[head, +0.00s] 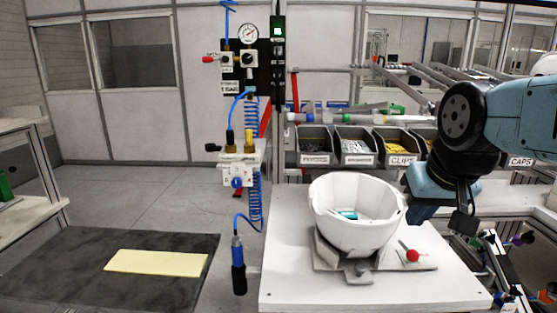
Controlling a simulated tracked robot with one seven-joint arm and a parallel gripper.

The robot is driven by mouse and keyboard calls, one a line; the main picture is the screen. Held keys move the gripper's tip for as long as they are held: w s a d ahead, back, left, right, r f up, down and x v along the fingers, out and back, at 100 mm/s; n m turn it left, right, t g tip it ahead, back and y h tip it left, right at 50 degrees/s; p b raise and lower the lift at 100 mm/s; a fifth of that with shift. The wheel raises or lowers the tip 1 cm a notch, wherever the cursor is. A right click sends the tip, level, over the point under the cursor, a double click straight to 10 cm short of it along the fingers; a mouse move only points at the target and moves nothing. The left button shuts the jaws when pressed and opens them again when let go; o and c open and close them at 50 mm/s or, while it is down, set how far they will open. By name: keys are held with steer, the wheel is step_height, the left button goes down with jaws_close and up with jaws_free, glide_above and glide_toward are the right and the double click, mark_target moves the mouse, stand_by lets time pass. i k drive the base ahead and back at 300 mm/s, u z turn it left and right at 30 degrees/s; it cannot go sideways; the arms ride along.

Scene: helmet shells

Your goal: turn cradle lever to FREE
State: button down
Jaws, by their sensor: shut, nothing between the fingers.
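A white helmet shell (340,221) sits open side up in the grey cradle (327,258) on the white bench. A small teal piece shows inside the shell. The cradle lever (412,255) has a round red knob and a short light stem, at the right of the cradle base. Any FREE marking is too small to read. My gripper (464,224) hangs from the arm at the right, above and to the right of the red knob and apart from it. Its dark fingers look shut and empty.
Bins (355,146) of small parts line the back behind the bench (320,295). A blue-and-black tool (238,264) hangs on a coiled blue hose left of the cradle. A dark mat with a yellow sheet (155,263) lies at the left. The bench's front is clear.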

mark_target(412, 255)
steer(key=z, duration=0.5)
steer(key=k, duration=1.25)
steer(key=u, duration=0.45)
steer(key=i, duration=1)
steer(key=z, duration=0.1)
